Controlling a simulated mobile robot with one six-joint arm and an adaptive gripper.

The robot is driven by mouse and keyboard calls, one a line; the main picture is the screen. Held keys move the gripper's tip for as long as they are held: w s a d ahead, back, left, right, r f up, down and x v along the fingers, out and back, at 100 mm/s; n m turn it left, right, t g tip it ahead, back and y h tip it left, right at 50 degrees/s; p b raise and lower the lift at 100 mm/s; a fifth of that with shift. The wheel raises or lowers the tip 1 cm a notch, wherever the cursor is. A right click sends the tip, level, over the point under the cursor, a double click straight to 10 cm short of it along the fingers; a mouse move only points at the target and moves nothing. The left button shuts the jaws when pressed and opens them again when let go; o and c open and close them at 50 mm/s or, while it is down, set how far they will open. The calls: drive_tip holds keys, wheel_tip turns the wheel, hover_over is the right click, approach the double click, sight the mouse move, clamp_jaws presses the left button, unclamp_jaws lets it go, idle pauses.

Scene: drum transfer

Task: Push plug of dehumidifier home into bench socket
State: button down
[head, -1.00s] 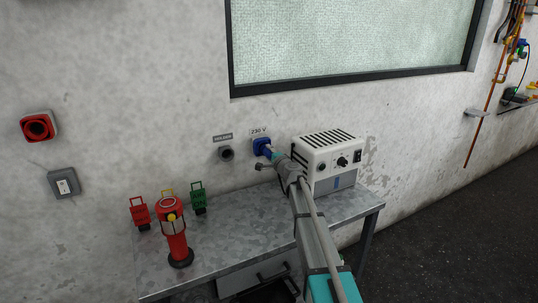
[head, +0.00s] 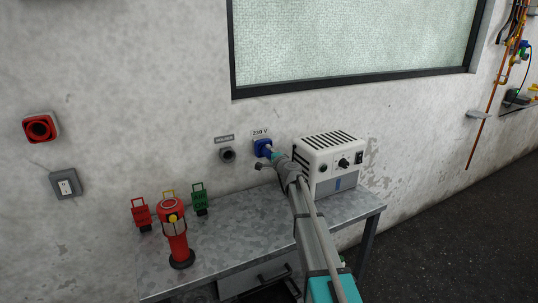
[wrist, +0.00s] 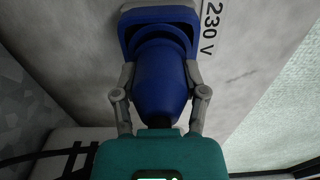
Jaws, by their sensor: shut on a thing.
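The blue bench socket (head: 262,147) is on the wall under a "230 V" label; it also shows at the top of the wrist view (wrist: 128,18). My gripper (head: 274,155) is right at it. In the wrist view my gripper (wrist: 160,88) is shut on the blue plug (wrist: 160,75), with one grey finger on each side of its body. The plug's front end meets the socket's mouth and is lined up with it. How deep it sits inside is hidden. The white dehumidifier (head: 335,149) stands on the bench just right of my gripper.
The grey metal bench (head: 225,245) runs along the wall. A dark round socket (head: 227,155) is left of the blue one.

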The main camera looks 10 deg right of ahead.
drive_tip(key=shift+w+a, duration=0.15)
drive_tip(key=shift+w, duration=0.35)
drive_tip(key=shift+c, duration=0.3)
unclamp_jaws()
drive_tip(key=shift+s, duration=0.1)
drive_tip(key=v, duration=1.2)
idle(0.8)
